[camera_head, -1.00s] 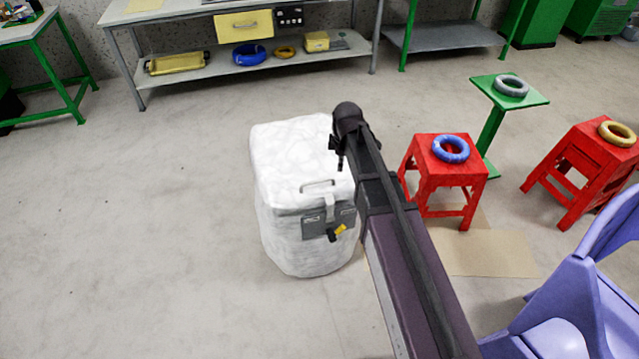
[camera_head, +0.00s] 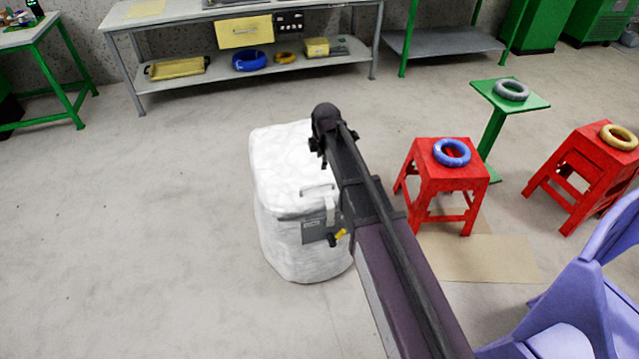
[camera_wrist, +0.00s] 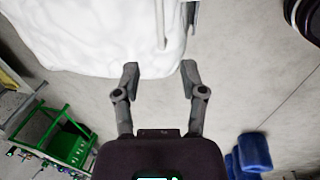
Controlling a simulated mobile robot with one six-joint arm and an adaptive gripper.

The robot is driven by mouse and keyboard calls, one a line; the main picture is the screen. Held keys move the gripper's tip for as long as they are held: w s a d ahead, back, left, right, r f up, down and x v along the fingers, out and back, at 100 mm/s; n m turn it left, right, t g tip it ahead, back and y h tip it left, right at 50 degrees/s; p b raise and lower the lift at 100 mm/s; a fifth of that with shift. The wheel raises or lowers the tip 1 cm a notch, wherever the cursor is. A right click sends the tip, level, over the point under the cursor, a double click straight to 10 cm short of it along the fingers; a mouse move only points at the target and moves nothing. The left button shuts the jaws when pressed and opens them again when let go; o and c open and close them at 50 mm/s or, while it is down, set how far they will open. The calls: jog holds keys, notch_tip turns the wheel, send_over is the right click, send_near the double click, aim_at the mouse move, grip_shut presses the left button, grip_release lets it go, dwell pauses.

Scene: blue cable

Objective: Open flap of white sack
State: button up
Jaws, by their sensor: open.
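The white sack (camera_head: 275,165) stands upright on the floor in the middle of the head view, with a pale handle on its front top edge and a grey plate (camera_head: 315,231) on its front. My arm covers the sack's right side in that view. In the wrist view the sack (camera_wrist: 75,35) fills the upper left, with a thin pale bar near its right edge. My gripper (camera_wrist: 158,70) is open and empty there, its fingertips apart near the sack's lower edge. The left fingertip overlaps the sack in the picture; I cannot tell whether it touches. In the head view the fingers are hidden.
A red stool (camera_head: 448,180) with a blue cable coil (camera_head: 451,153) stands right of my arm. A green stand (camera_head: 495,125), another red stool (camera_head: 590,170) and a purple chair (camera_head: 570,300) are farther right. A metal workbench (camera_head: 160,75) is behind. The floor at left is clear.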

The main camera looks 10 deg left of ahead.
aim_at(319, 185)
jog(key=shift+w+a+f+b, duration=0.15)
jog(key=shift+w+f+b, duration=0.25)
jog(key=shift+f+b, duration=1.8)
jog(key=shift+w+a+f+b, duration=0.2)
jog(key=shift+w+f+b, duration=0.2)
jog(key=shift+f+b, duration=1.8)
jog(key=shift+w+a+f+b, duration=0.15)
jog(key=shift+w+f+b, duration=0.25)
jog(key=shift+f+b, duration=1.75)
jog(key=shift+f, duration=0.1)
grip_shut()
